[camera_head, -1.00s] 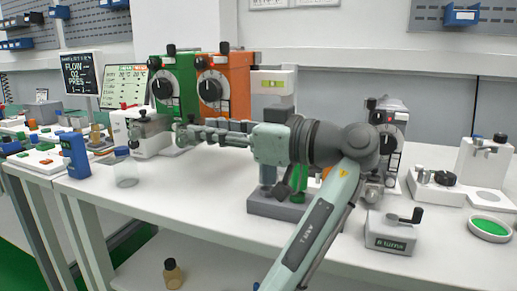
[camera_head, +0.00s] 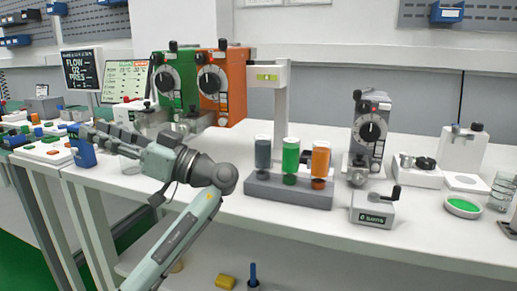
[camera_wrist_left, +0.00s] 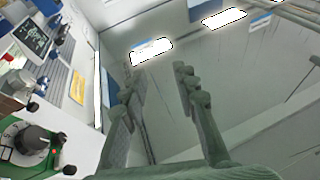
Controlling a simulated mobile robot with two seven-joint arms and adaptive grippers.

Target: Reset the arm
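My left arm reaches in from the bottom of the head view, with its forearm slanting up to the left gripper (camera_head: 92,134). The gripper points left over the left end of the white bench and overlaps a blue block in the picture; I cannot tell whether they touch. In the left wrist view, the two fingers of the left gripper (camera_wrist_left: 155,82) stand apart with nothing between them, so it is open and empty. The wall and ceiling lights lie beyond them. My right gripper is not in view.
Green (camera_head: 173,82) and orange (camera_head: 222,88) vaporizers stand behind the arm. A grey rack (camera_head: 288,192) with three coloured cylinders is to its right. A grey dial unit (camera_head: 370,130) and a small crank box (camera_head: 374,208) stand farther right. The blue block (camera_head: 84,154) is close by the gripper.

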